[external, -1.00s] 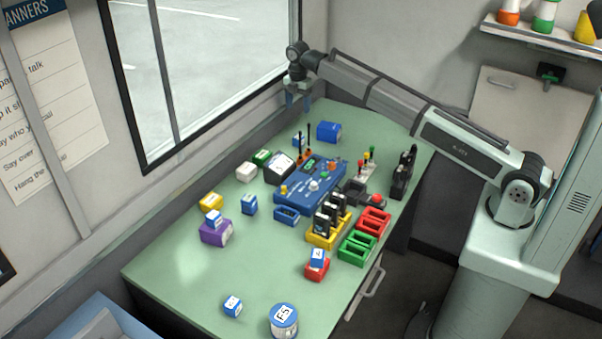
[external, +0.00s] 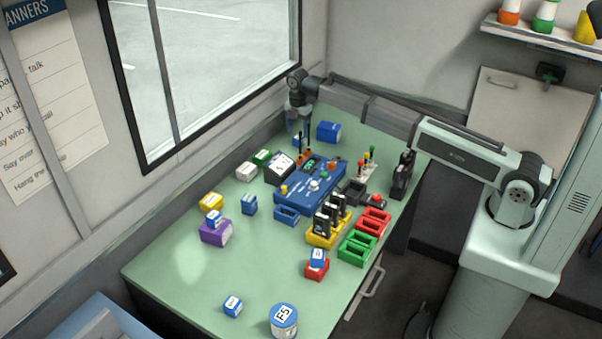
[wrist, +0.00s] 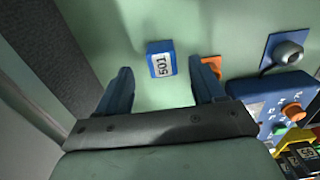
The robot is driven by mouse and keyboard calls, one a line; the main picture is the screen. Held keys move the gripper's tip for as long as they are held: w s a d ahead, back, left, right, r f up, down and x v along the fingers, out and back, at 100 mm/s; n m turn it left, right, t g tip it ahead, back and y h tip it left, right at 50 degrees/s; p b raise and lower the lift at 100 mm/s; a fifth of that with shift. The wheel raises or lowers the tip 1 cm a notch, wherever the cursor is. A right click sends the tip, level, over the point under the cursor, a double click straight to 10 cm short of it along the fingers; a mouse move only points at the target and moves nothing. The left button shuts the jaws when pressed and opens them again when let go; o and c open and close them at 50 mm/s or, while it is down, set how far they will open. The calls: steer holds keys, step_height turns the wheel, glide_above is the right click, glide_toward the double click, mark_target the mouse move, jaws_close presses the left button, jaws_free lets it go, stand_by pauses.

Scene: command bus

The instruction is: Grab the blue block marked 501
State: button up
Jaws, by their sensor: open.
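The blue block marked 501 (wrist: 160,64) lies on the green table, its white label showing in the wrist view. In that view it sits between and a little beyond the fingertips of my gripper (wrist: 161,75), which is open and empty. In the external view my gripper (external: 297,121) hangs above the far end of the table, just over the small blue block (external: 297,140). The block is partly hidden there. I cannot tell the exact height left between fingers and block.
The window wall runs close on the left.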

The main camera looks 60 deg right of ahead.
mark_target(298, 136)
step_height(298, 136, down, 4)
steer(key=shift+s+a+f, duration=0.1)
steer(key=shift+a, duration=0.05)
steer(key=shift+c, duration=0.3)
steer(key=c, duration=1)
